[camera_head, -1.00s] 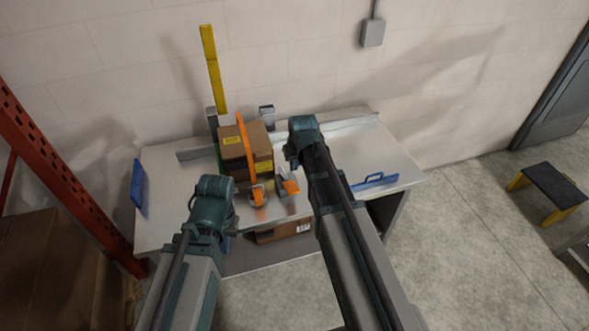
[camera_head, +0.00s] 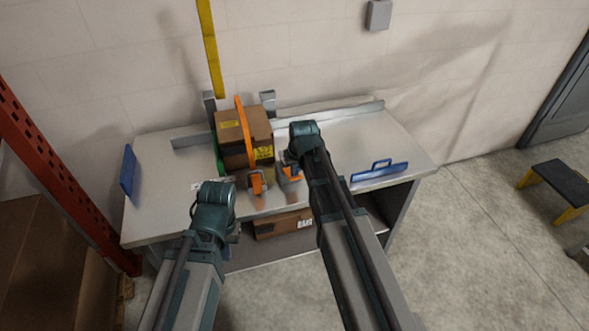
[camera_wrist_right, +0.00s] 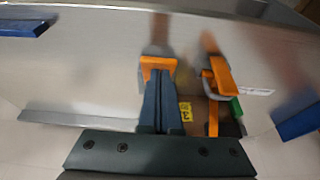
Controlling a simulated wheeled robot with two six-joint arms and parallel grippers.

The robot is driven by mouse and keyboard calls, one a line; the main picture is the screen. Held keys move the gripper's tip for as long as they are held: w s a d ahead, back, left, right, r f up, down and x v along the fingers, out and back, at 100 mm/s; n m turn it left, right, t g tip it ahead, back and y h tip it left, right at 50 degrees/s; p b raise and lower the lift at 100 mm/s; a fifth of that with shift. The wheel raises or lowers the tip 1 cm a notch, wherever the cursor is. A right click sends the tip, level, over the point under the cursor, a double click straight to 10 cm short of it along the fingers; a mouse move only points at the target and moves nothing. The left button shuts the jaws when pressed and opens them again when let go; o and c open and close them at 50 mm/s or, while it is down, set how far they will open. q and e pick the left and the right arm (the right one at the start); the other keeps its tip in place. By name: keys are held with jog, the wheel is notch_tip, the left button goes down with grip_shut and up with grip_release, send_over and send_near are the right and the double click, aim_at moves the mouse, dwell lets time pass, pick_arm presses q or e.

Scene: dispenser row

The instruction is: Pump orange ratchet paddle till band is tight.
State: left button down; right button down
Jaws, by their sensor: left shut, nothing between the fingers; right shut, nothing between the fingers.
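A brown box (camera_head: 262,130) stands on the table with an orange band (camera_head: 244,130) around it. At its front foot sits the ratchet with an orange paddle (camera_head: 257,183); in the right wrist view the paddle (camera_wrist_right: 220,74) stands beside the box. A second grey device with an orange piece (camera_head: 291,173) stands just right of it. My right gripper (camera_wrist_right: 160,78) is shut and empty, its tips over this second orange piece (camera_wrist_right: 157,64); contact is unclear. My left gripper (camera_head: 234,230) is shut and empty in front of the table, fingers mostly hidden. Band tightness cannot be told.
A blue handled item (camera_head: 380,170) lies on the right of the table (camera_head: 350,140); a blue panel (camera_head: 129,176) stands at its left edge. A yellow post (camera_head: 210,50) rises behind the box. Another box (camera_head: 283,224) is on the shelf below. The table's middle right is clear.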

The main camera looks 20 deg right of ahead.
jog(key=shift+s+f+t+b, duration=0.55)
jog(key=shift+f+b, duration=0.1)
jog(key=shift+b, duration=0.35)
jog(key=f+t+b, duration=0.1)
jog(key=b, duration=0.1)
jog(key=s+f+b, duration=0.1)
jog(key=b, duration=0.1)
jog(key=shift+s+f+t, duration=0.2)
jog(key=shift+f+t, duration=0.15)
jog(key=shift+f, duration=0.05)
jog(key=shift+r, duration=0.25)
jog(key=shift+r+p, duration=0.65)
